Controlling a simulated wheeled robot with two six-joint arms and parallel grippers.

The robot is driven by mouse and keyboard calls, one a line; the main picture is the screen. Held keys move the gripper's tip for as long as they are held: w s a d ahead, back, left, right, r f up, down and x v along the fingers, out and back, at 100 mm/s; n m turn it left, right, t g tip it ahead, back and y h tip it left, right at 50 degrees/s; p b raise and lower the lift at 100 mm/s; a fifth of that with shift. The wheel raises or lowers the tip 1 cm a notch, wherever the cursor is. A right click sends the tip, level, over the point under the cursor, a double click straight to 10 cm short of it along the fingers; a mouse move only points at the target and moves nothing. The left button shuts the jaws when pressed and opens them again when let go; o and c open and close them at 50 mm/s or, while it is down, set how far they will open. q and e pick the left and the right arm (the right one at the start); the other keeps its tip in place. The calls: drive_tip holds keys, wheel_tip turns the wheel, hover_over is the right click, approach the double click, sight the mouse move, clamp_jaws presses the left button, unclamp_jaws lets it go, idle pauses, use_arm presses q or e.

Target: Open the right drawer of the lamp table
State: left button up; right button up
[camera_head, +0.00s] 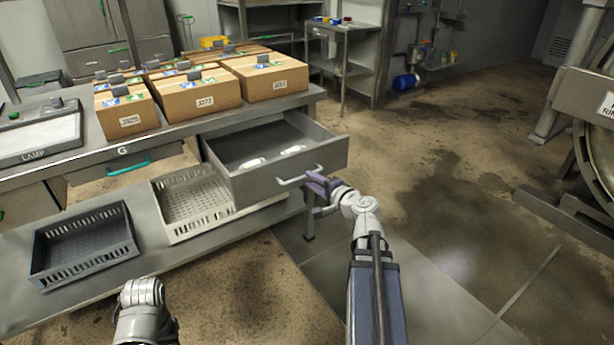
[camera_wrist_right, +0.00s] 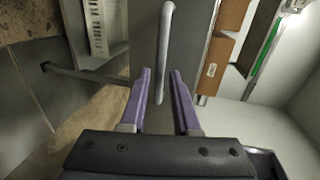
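The lamp table (camera_head: 183,137) is a grey metal bench with a panel marked LAMP at its left end. Its right drawer (camera_head: 328,156) is pulled well out, and two pale objects lie inside. The drawer's bar handle (camera_head: 297,178) is on the front face. My right gripper (camera_head: 318,184), with purple fingers, is at the right end of this handle. In the right wrist view its two fingers (camera_wrist_right: 161,90) are apart, with the handle (camera_wrist_right: 165,45) running between them and visible gaps beside it. Of my left arm only a white joint shows in the head view; its gripper is out of frame.
Several cardboard boxes (camera_head: 205,94) stand on the tabletop. A white crate (camera_head: 190,205) and a dark crate (camera_head: 84,243) are on the lower shelf.

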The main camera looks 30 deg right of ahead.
drive_tip(key=shift+v, duration=1.7)
drive_tip(key=a+f+n+g+y, duration=0.2)
drive_tip(key=a+f+n+g, duration=0.15)
drive_tip(key=a, duration=0.55)
drive_tip(key=a+f+n+g+y, duration=0.2)
drive_tip(key=a+f+n, duration=0.2)
drive_tip(key=a, duration=0.5)
drive_tip(key=a+f+n+g+y, duration=0.2)
drive_tip(key=a+f+n+g, duration=0.15)
drive_tip(key=a, duration=0.45)
drive_tip(key=s+a+f+n+g+h, duration=0.3)
drive_tip(key=s+a+n+h, duration=0.15)
drive_tip(key=s+a, duration=0.2)
drive_tip(key=s+a+f+n+g+h, duration=0.3)
drive_tip(key=s+a+f+n+g, duration=0.1)
drive_tip(key=s+a+n, duration=0.25)
wheel_tip(320, 180, up, 29)
drive_tip(key=p, duration=2.9)
drive_tip(key=shift+s+d+r, duration=0.2)
drive_tip(key=shift+s+r, duration=0.05)
